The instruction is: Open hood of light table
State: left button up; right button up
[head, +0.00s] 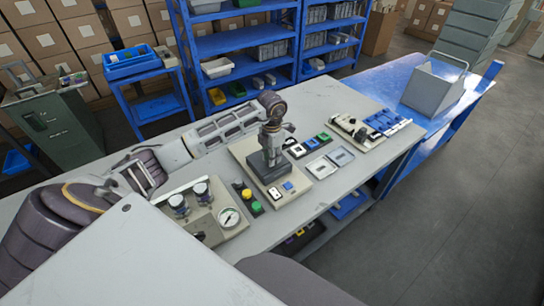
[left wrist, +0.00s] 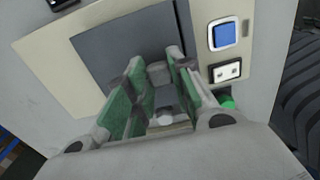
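The light table is a beige base (head: 244,149) on the grey worktop, with a dark grey hood (head: 262,172) lying flat over its middle. In the left wrist view the hood (left wrist: 115,45) is a dark panel on the beige base (left wrist: 60,65). A blue button (left wrist: 224,35) and a white rocker switch (left wrist: 227,72) sit beside it. My left gripper (head: 272,148) is above the hood, pointing down. In the left wrist view its green-padded fingers (left wrist: 157,68) stand apart, with a small grey block between them; whether they touch it I cannot tell. My right gripper is not in view.
A gauge panel (head: 204,232) with two round knobs stands left of the light table. A grey bin (head: 432,88) stands on the blue table. Shelves are behind.

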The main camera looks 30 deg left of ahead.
pick_arm(q)
grip_shut()
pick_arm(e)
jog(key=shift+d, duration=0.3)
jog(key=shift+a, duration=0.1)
